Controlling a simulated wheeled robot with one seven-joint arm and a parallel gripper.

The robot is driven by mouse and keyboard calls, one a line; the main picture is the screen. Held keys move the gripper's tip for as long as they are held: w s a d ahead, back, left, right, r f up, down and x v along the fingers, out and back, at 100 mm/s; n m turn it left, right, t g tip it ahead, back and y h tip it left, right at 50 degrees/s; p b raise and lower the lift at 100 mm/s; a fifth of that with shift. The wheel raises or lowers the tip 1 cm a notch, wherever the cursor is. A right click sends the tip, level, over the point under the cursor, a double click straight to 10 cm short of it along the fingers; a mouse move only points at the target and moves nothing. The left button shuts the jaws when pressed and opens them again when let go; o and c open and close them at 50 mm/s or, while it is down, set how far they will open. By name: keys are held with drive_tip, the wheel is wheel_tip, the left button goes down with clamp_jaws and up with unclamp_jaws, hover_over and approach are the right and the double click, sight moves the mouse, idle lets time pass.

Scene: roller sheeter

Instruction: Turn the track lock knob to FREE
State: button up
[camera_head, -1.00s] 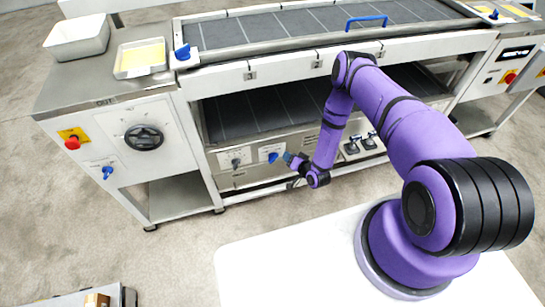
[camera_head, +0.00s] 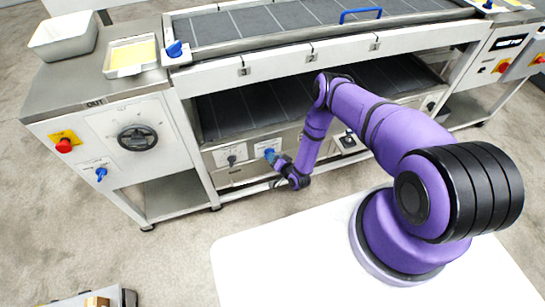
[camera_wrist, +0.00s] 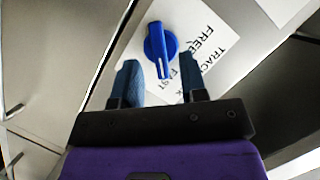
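The track lock knob (camera_wrist: 160,45) is a blue handle on a white label (camera_wrist: 205,50) with the words TRACK, FREE and FAST. In the wrist view the white line on the knob points down the picture, towards FAST. In the head view the knob (camera_head: 269,153) is on the lower front panel of the machine. My gripper (camera_wrist: 159,72) is open, with one blue finger on either side of the knob's lower end. No contact shows. In the head view my gripper (camera_head: 278,162) is close in front of the knob, with its fingers hard to make out.
A dark knob (camera_head: 231,160) is left of the track lock knob. A black handwheel (camera_head: 137,138), a red button (camera_head: 64,145) and another blue knob (camera_head: 101,173) are on the left cabinet. The dark lower belt (camera_head: 240,112) lies above the panel.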

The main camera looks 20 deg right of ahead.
drive_tip(key=shift+x, duration=1)
clamp_jaws()
drive_tip(key=shift+n, duration=0.3)
drive_tip(key=shift+a+n+h, duration=0.2)
drive_tip(key=shift+n+h, duration=1.15)
drive_tip(key=shift+n, duration=0.6)
drive_tip(key=shift+a+n+h, duration=0.25)
drive_tip(key=shift+n+h, duration=1.05)
drive_tip(key=shift+n, duration=0.6)
drive_tip(key=shift+a+n+h, duration=0.2)
drive_tip(key=shift+n+h, duration=1.15)
drive_tip(key=shift+n, duration=0.6)
